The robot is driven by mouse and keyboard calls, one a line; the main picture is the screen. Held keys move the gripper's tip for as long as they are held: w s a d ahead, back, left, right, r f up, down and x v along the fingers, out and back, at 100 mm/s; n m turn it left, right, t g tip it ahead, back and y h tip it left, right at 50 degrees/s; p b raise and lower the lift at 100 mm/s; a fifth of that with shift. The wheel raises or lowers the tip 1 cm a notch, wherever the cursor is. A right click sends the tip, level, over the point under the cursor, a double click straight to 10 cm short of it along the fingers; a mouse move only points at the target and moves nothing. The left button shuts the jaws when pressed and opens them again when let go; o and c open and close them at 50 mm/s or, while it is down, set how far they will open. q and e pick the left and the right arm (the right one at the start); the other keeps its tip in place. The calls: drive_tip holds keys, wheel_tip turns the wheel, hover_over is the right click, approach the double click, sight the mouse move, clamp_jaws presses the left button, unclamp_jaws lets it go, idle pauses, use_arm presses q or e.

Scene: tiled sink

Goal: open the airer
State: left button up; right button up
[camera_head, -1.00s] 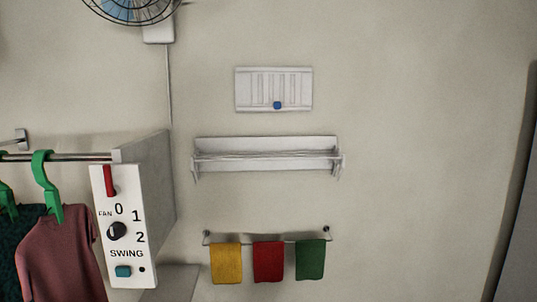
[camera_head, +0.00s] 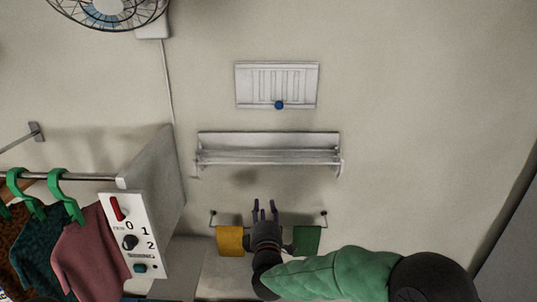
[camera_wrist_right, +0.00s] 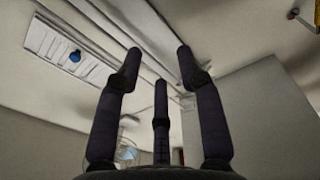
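The airer (camera_head: 268,150) is a white wall-mounted rack with thin rails and a back plate, folded close to the wall below the vent. My right gripper (camera_head: 265,206) points up at it from below, apart from it, in front of the towel rail. Its dark fingers are spread and empty. In the right wrist view the open fingers (camera_wrist_right: 159,58) reach up toward long pale bars that look like the airer, partly hidden behind them. My left gripper is not in view.
A white vent (camera_head: 277,83) with a blue knob is above. A towel rail has yellow (camera_head: 229,240) and green (camera_head: 306,240) towels; my arm hides its middle. The right wall is clear.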

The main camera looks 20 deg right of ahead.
wheel_tip(320, 180, up, 8)
drive_tip(key=d+t+h+p, duration=0.1)
drive_tip(key=h, duration=0.1)
use_arm(q)
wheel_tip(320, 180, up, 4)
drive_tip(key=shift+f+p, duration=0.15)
drive_tip(key=shift+p, duration=0.7)
use_arm(e)
drive_tip(key=shift+n, duration=0.3)
drive_tip(key=x, duration=1)
drive_tip(key=shift+r, duration=0.1)
drive_tip(key=shift+c, duration=0.3)
clamp_jaws()
